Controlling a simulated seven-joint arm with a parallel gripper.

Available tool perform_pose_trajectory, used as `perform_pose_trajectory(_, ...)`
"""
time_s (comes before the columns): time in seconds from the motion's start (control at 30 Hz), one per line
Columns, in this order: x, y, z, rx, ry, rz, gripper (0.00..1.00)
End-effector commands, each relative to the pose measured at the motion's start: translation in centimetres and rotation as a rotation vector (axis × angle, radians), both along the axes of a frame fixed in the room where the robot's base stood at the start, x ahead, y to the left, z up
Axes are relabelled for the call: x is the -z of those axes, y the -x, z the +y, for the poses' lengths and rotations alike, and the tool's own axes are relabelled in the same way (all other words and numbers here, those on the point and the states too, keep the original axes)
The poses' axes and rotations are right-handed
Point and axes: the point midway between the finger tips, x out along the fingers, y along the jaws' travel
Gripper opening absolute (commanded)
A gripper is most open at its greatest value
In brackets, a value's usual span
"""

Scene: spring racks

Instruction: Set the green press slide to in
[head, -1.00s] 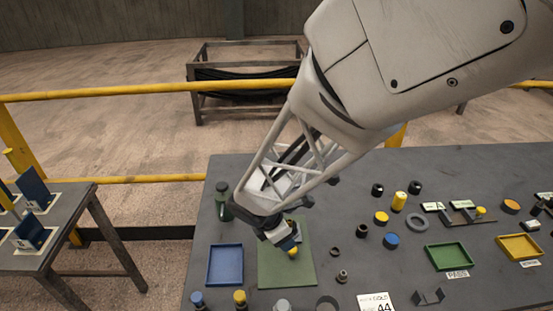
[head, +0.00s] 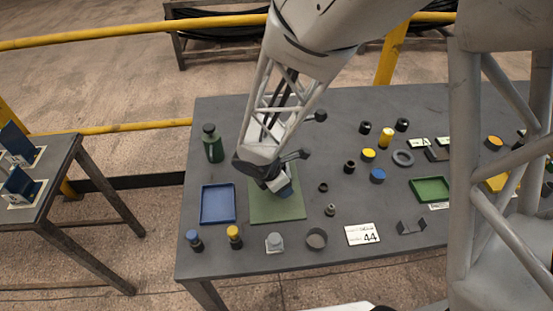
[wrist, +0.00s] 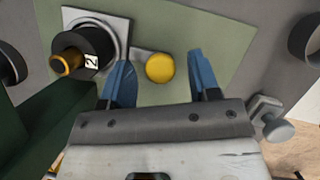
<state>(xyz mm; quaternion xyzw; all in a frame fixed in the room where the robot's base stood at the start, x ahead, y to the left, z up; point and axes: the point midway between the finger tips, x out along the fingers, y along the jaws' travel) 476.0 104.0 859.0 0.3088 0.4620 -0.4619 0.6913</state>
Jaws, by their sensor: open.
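A flat green panel (head: 262,211) lies on the dark table, below my gripper (head: 284,189). It also shows in the wrist view (wrist: 212,32). In the wrist view, a round yellow knob (wrist: 160,67) shows over the panel, between the blue fingers of my gripper (wrist: 159,64). The fingers are open, with a gap on each side of the knob; I cannot tell their height over it. A black cylinder (wrist: 96,45) with an orange end and a white label stands on a grey plate (wrist: 118,24) beside it. In the head view my gripper hides these parts, and no slide track shows clearly.
A dark green bottle (head: 212,145) stands behind and left. A blue tray (head: 203,219) lies left of the panel. Blue-topped (head: 194,240) and yellow-topped (head: 234,238) posts, a grey knob (head: 274,242) and a dark ring (head: 316,239) line the front. Small parts crowd the right.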

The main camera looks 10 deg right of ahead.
Motion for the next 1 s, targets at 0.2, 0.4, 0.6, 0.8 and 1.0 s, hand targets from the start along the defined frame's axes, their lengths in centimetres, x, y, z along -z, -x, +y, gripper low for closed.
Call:
perform_pose_trajectory(0.2,0.0,0.0,0.0,0.0,0.0,0.0,0.45)
perform_pose_trajectory(0.4,0.0,0.0,0.0,0.0,0.0,0.0,0.15)
perform_pose_trajectory(0.6,0.0,0.0,0.0,0.0,0.0,0.0,0.0)
perform_pose_trajectory(0.8,0.0,-1.2,0.0,0.0,0.0,0.001,0.0)
perform_pose_trajectory(1.0,0.0,-3.3,0.0,0.001,0.0,0.001,0.0)
